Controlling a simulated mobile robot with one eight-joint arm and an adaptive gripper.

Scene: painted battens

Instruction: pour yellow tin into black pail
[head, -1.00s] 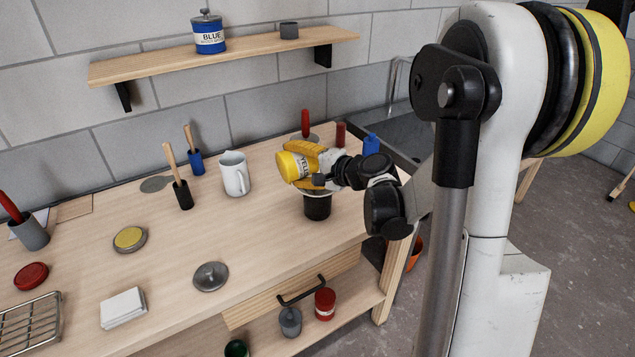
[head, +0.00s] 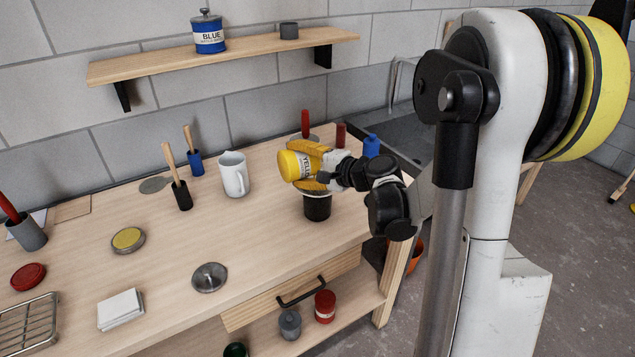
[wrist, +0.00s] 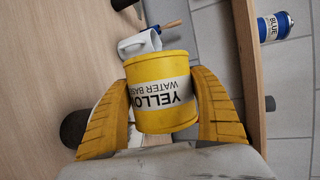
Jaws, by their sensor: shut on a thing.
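My gripper (head: 318,168) has yellow fingers and is shut on the yellow tin (head: 290,166). The tin is tipped onto its side, its end facing left in the head view. In the wrist view the tin (wrist: 160,75) sits between both fingers, with its lettering upside down. The black pail (head: 317,208) stands upright on the bench just below the gripper and tin. The tin is apart from the bench, and its mouth and any flowing paint cannot be made out. The gripper hides much of the pail's top.
A white jug (head: 234,174) stands left of the pail. A blue bottle (head: 371,145) stands behind the arm. The bench front before the pail is clear.

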